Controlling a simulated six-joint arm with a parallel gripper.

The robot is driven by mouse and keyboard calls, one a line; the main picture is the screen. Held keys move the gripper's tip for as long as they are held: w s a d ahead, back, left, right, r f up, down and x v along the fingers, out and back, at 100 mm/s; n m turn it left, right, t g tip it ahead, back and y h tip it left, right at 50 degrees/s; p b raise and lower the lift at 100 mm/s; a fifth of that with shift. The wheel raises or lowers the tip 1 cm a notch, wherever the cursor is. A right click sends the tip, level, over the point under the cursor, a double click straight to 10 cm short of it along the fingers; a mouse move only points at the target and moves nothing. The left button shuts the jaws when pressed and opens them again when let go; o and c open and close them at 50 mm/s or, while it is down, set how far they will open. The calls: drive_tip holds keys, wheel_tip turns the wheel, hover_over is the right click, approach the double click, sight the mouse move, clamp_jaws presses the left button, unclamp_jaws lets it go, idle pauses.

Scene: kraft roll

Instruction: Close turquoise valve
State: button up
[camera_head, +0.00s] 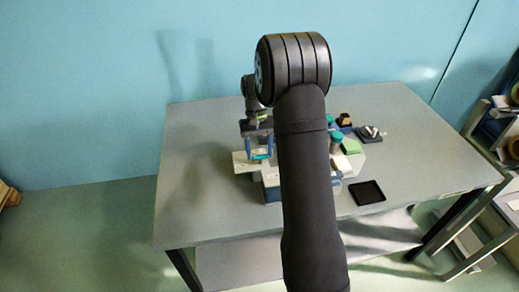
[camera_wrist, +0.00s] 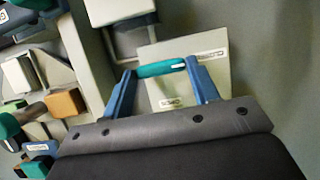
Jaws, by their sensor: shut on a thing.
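The turquoise valve handle (camera_wrist: 160,68) is a short rounded bar with a pale mark near its right end, above a cream plate (camera_wrist: 218,72) with small labels. My gripper (camera_wrist: 160,70) has its two blue fingers at the two ends of the bar and is shut on it. In the head view my gripper (camera_head: 259,153) points down at the left end of the equipment, with the turquoise handle (camera_head: 260,157) low between the fingers. The valve's stem is hidden, and I cannot tell how far it is turned.
A black tray (camera_head: 367,193) lies at the front right of the grey table (camera_head: 430,150). Green, turquoise and wooden parts stand right of my arm. In the wrist view, an orange-brown block (camera_wrist: 66,103) and a turquoise cylinder (camera_wrist: 10,127) are at left. The table's left side is clear.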

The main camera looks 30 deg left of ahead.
drive_tip(key=o, duration=1)
drive_tip(key=v, duration=1.7)
drive_tip(key=shift+w+a+r, duration=0.1)
drive_tip(key=shift+w+r, duration=0.1)
drive_tip(key=x, duration=1.7)
drive_tip(key=shift+s+f, duration=0.2)
drive_tip(key=shift+f, duration=0.05)
drive_tip(key=shift+r, duration=0.15)
